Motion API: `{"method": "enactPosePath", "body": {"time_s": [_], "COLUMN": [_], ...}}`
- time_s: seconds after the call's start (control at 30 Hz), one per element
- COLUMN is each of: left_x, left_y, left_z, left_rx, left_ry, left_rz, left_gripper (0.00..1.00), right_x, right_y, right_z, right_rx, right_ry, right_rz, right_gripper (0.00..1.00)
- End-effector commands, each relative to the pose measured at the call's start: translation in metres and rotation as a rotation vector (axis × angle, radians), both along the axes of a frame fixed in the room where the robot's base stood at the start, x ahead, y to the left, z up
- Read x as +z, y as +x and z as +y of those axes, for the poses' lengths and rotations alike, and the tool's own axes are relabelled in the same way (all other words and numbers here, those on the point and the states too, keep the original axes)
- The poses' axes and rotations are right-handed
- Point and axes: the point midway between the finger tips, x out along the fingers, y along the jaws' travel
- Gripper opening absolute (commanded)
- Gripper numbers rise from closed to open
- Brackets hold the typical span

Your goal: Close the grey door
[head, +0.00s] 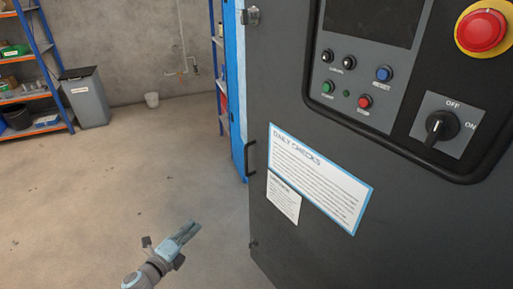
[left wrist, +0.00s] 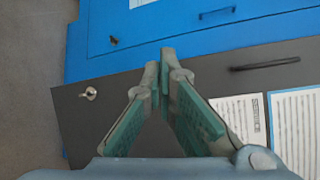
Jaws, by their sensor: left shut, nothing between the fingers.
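The grey door (head: 300,110) fills the right of the head view, with its control panel, daily-checks notice and a black bar handle (head: 250,157) near its left edge. A blue body (head: 234,90) shows beyond that edge. How far the door stands ajar is hard to tell. My left gripper (head: 190,230) is shut and empty, low and to the left of the door, apart from the handle. In the left wrist view my left gripper's fingers (left wrist: 162,75) overlap the grey door (left wrist: 75,125). The handle (left wrist: 265,63) lies to their right. My right gripper is out of view.
A metal latch (head: 251,16) sits at the door's top left corner. A grey bin (head: 84,98) and a shelf rack (head: 38,60) stand at the back left. The floor (head: 110,180) left of the door is clear.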

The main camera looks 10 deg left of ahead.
Motion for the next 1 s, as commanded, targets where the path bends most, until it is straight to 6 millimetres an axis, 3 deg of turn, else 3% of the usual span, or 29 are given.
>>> {"method": "enactPosePath", "body": {"time_s": [0.03,0.1,0.2,0.23,0.3,0.47,1.0], "left_x": [0.067,0.138,0.198,0.207,0.217,0.215,0.212], "left_y": [0.021,0.033,0.033,0.032,0.032,0.046,0.125], "left_z": [-0.016,-0.043,-0.069,-0.074,-0.081,-0.094,-0.164], "left_rx": [-0.135,-0.307,-0.467,-0.495,-0.53,-0.533,-0.532], "left_ry": [0.215,0.545,0.92,0.996,1.096,1.105,1.099], "left_rz": [-0.165,-0.39,-0.622,-0.664,-0.718,-0.724,-0.717], "left_gripper": [0.0,0.0,0.0,0.0,0.0,0.0,0.0], "right_x": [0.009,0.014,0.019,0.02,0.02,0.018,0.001], "right_y": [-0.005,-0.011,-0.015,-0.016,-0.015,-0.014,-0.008], "right_z": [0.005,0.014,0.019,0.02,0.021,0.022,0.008], "right_rx": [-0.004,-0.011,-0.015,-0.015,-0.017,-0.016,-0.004], "right_ry": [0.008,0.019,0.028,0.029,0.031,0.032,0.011], "right_rz": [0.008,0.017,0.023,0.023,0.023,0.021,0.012], "right_gripper": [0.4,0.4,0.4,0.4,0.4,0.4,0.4]}}
